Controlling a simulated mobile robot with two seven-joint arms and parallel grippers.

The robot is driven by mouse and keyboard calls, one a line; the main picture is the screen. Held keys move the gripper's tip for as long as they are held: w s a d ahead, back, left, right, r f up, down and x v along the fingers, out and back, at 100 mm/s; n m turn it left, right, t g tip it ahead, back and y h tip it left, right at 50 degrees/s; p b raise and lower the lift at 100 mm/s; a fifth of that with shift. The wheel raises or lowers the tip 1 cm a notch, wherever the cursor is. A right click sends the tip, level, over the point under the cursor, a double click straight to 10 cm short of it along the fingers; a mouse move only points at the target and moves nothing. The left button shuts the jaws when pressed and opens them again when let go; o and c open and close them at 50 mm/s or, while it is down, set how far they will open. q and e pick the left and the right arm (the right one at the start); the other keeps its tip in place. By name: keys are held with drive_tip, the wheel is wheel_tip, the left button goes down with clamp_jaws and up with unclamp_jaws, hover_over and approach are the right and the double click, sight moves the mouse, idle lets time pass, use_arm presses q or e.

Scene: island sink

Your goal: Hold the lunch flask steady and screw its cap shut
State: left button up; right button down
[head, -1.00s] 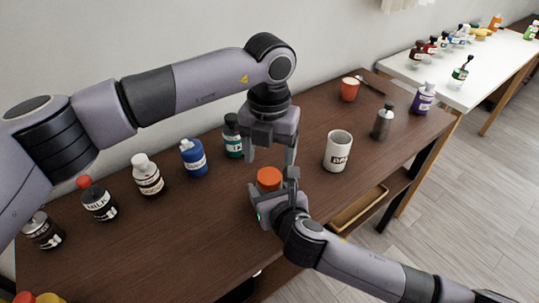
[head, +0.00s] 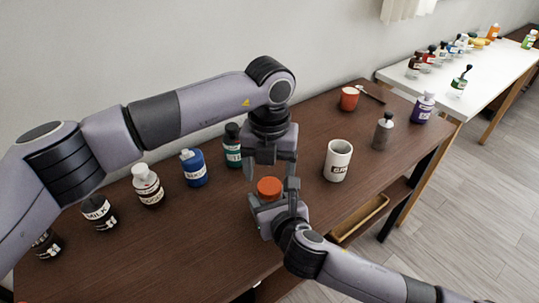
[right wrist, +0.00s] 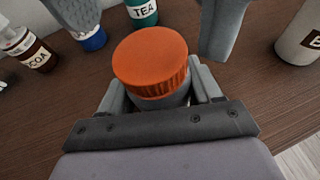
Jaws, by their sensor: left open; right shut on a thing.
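The lunch flask (right wrist: 168,101) is grey, and its orange ribbed cap (head: 269,187) sits on top of it. The cap also shows large in the right wrist view (right wrist: 150,62). My right gripper (head: 272,204) is shut around the flask body below the cap. My left gripper (head: 269,173) points down over the cap with its fingers open. In the right wrist view its fingers stand on either side of the cap, with a visible gap at the right one. Most of the flask body is hidden by the right gripper. I cannot tell how far the cap is screwed on.
A white mug (head: 337,161) stands right of the grippers. Teal (head: 232,146), blue (head: 193,167) and cocoa (head: 148,186) containers stand behind and left. A grey bottle (head: 383,131), purple bottle (head: 423,108) and red cup (head: 349,98) stand farther right.

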sight(270, 186)
use_arm(q)
drive_tip(key=shift+f, duration=1.5)
use_arm(e)
drive_tip(key=shift+f, duration=0.1)
use_arm(q)
drive_tip(key=c, duration=1.1)
drive_tip(key=shift+m, duration=1.6)
drive_tip(key=o, duration=1.2)
drive_tip(key=shift+d, duration=0.1)
